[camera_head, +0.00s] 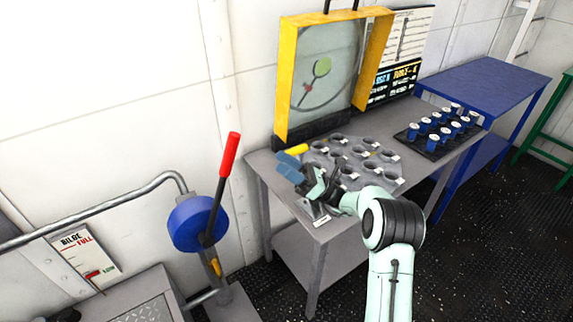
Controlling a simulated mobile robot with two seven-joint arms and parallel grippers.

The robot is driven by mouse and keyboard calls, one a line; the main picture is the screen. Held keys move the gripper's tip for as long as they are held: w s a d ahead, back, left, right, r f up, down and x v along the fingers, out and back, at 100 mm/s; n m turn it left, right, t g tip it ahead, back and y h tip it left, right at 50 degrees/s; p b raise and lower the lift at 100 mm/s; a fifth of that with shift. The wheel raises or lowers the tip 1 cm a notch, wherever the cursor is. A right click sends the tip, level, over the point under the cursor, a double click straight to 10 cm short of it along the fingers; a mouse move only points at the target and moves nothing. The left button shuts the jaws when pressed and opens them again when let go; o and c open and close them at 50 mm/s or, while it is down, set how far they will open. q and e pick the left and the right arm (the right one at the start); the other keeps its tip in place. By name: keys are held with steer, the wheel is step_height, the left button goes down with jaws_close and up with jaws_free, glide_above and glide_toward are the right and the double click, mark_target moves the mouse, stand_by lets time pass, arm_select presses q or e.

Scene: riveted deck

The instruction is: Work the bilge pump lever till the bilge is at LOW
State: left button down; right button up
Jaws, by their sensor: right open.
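The bilge pump lever has a red grip (230,155) on a dark shaft. It stands up from the round blue pump body (190,222), leaning a little right. The bilge gauge (88,255) at lower left reads BILGE and FULL at its top. A red mark sits low on it, beside small lettering too blurred to read surely. My right gripper (312,184) is open over the grey table, right of the lever and apart from it. A blue-grey piece with a yellow piece shows at its fingers; I cannot tell whether these are separate objects. My left gripper is out of view.
The grey table (270,180) holds a plate with several round holes (352,160), a yellow-framed panel (287,80) and a dark tray (432,150) of blue cylinders. A grey pipe (110,202) runs to the pump. A blue table (485,85) stands at right.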

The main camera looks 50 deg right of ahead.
steer(key=shift+r, duration=0.1)
steer(key=w+a+n+g+p, duration=0.1)
steer(key=w+a+g+p, duration=0.1)
steer(key=w+a+p, duration=0.1)
steer(key=w+a+r+g+h+p, duration=0.1)
steer(key=w+a+g+p, duration=0.2)
steer(key=w, duration=0.3)
steer(key=w+a+n+g+p, duration=0.1)
steer(key=w+a+g+p, duration=0.2)
steer(key=w+p, duration=0.1)
steer(key=shift+w+r+n+h, duration=0.3)
steer(key=shift+w+r+h, duration=0.1)
steer(key=shift+c, duration=0.3)
jaws_close()
